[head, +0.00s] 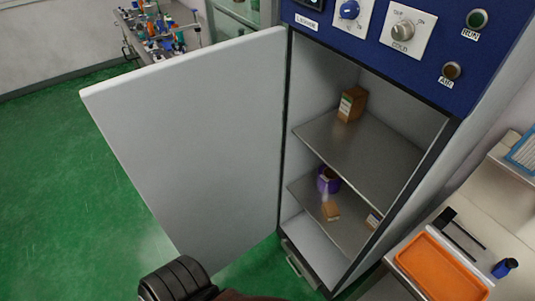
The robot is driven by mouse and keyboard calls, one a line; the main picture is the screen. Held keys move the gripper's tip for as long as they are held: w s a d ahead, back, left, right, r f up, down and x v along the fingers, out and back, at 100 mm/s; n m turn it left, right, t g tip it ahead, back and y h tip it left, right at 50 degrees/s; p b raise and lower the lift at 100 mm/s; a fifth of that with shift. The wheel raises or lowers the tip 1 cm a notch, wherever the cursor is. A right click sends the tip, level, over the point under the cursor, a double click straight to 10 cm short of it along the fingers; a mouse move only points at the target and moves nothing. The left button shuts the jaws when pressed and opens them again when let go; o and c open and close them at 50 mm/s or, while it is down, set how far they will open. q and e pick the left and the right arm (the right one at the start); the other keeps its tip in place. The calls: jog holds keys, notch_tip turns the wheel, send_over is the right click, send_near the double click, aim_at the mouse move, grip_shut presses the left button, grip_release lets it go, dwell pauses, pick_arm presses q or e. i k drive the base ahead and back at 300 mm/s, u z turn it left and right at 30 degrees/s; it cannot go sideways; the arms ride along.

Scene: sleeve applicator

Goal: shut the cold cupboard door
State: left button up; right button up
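The cold cupboard (297,180) stands in the middle under a blue control panel. Its pale grey door (195,150) is hinged on the left side and stands wide open, swung out to the left over the green floor. The shelves inside are fully exposed. A dark ribbed part of my own body shows at the bottom edge, in front of the door's lower edge; I cannot tell whether it touches the door. No gripper fingers are visible.
Shelves (360,150) hold a brown carton (351,104), a purple roll (328,180) and small boxes. The blue panel (440,55) has knobs and buttons. A counter at right bears an orange tray (438,268). A cluttered bench (140,45) stands back left. Green floor (60,190) is clear at left.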

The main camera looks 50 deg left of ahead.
aim_at(196, 133)
jog(key=k, duration=1)
jog(key=u, duration=3.2)
jog(key=i, duration=3.2)
jog(key=z, duration=3.95)
